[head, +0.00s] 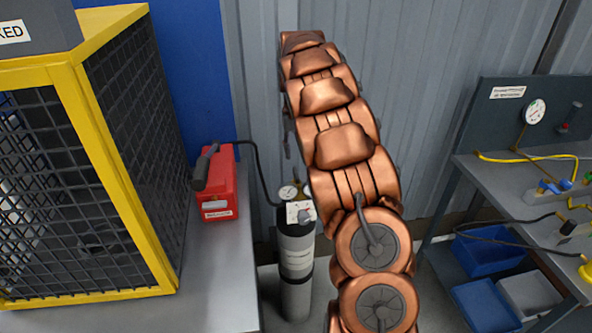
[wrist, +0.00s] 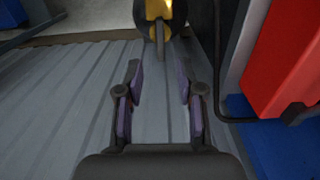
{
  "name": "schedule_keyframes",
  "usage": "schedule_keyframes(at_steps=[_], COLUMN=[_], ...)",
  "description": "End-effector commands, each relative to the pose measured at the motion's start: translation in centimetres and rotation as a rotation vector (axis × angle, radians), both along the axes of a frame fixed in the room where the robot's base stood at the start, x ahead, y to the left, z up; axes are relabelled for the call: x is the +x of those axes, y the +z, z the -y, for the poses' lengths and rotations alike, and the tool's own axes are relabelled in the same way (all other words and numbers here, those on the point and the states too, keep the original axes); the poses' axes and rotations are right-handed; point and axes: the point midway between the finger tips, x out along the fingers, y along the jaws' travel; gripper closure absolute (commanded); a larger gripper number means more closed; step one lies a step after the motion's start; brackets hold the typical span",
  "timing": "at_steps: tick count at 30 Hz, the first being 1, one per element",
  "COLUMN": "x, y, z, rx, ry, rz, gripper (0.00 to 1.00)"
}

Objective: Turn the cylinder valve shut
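In the head view a grey gas cylinder (head: 296,262) with a black shoulder stands upright between the bench and my arm. On its top are a round gauge (head: 288,192) and a white tag (head: 299,211). The valve itself is too small to make out there. In the wrist view my gripper (wrist: 160,85) is open and empty, its two fingers apart over the ribbed wall. A brass-yellow and dark fitting (wrist: 159,14) shows at the top edge, beyond the fingertips and apart from them. I cannot tell for certain whether it is the valve. My arm hides the gripper in the head view.
A red case (head: 224,182) stands on the left bench; a black hose (head: 257,165) runs from it to the cylinder top. A yellow-framed cage (head: 132,190) is at left. A right bench (head: 505,190) holds a gauge panel, with blue bins (head: 486,306) below.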

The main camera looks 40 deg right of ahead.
Motion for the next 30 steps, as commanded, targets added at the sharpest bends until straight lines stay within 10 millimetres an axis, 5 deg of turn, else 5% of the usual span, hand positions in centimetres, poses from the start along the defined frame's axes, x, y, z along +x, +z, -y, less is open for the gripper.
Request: schedule_keyframes(at_steps=[8,21,30], x=[0.0,-0.1,0.0], y=[-1.8,-7.4,-7.7], z=[0.0,0.0,-0.1], rx=[-0.001,0.000,0.000], ry=[0.002,0.001,0.001], rz=[-0.002,-0.003,-0.001], gripper=[0.62,0.62,0.65])
